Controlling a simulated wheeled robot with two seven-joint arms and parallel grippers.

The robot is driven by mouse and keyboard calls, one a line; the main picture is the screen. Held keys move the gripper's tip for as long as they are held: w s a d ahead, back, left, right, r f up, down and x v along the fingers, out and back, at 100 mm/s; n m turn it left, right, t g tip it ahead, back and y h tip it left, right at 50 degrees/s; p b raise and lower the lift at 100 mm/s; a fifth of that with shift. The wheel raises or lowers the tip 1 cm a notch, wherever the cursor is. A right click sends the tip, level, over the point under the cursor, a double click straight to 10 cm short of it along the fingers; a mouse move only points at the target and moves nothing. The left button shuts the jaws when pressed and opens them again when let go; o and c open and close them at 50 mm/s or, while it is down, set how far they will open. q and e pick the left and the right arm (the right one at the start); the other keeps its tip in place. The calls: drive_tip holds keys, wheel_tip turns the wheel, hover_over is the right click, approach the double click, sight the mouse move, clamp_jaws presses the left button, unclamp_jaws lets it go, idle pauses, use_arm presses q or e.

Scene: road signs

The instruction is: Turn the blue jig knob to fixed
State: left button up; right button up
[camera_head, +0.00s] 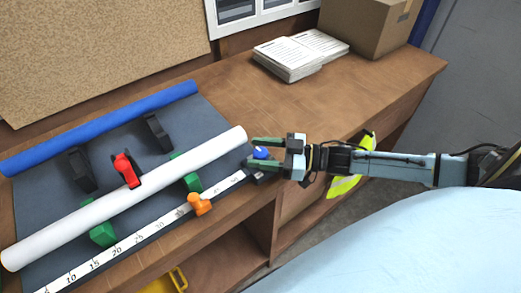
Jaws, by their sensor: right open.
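The blue jig knob (261,153) sits at the right end of the jig (190,118), close to the end of the white ruler strip. A small light mark shows on its top. My right gripper (257,152) comes in from the right and is open, with its two green-tipped fingers on either side of the blue knob. I cannot tell whether the fingers touch it. Part of the knob's base is hidden by the lower finger. My left gripper is not in view.
A white tube (130,195) lies across the jig with green supports, a red clamp (127,170) and black clamps. An orange stop (199,204) sits on the ruler (125,243). Papers (300,54) and a cardboard box (367,24) stand at the back.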

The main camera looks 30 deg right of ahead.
drive_tip(key=shift+w+a, duration=0.15)
drive_tip(key=c, duration=0.9)
drive_tip(key=shift+r+m+t+h+p, duration=0.1)
drive_tip(key=shift+m+t+h+p, duration=0.2)
drive_tip(key=shift+p, duration=0.3)
drive_tip(key=shift+c, duration=0.2)
drive_tip(key=m+t+h+p, duration=0.3)
drive_tip(key=h+p, duration=0.1)
drive_tip(key=p, duration=0.1)
drive_tip(key=shift+a+r+m+t, duration=0.1)
drive_tip(key=shift+m+t, duration=0.2)
drive_tip(key=shift+m+t+h+p, duration=0.35)
drive_tip(key=shift+m+h, duration=0.15)
drive_tip(key=shift+h, duration=0.4)
drive_tip(key=m+t+h, duration=0.1)
drive_tip(key=m+h, duration=0.1)
drive_tip(key=h, duration=0.2)
drive_tip(key=shift+m+p, duration=0.3)
drive_tip(key=shift+p, duration=0.1)
drive_tip(key=m+h, duration=0.2)
drive_tip(key=h, duration=0.2)
drive_tip(key=m+h, duration=0.3)
drive_tip(key=h, duration=0.1)
drive_tip(key=shift+f, duration=0.2)
drive_tip(key=shift+m+g+h, duration=0.25)
drive_tip(key=shift+m+h, duration=0.15)
drive_tip(key=shift+h, duration=0.2)
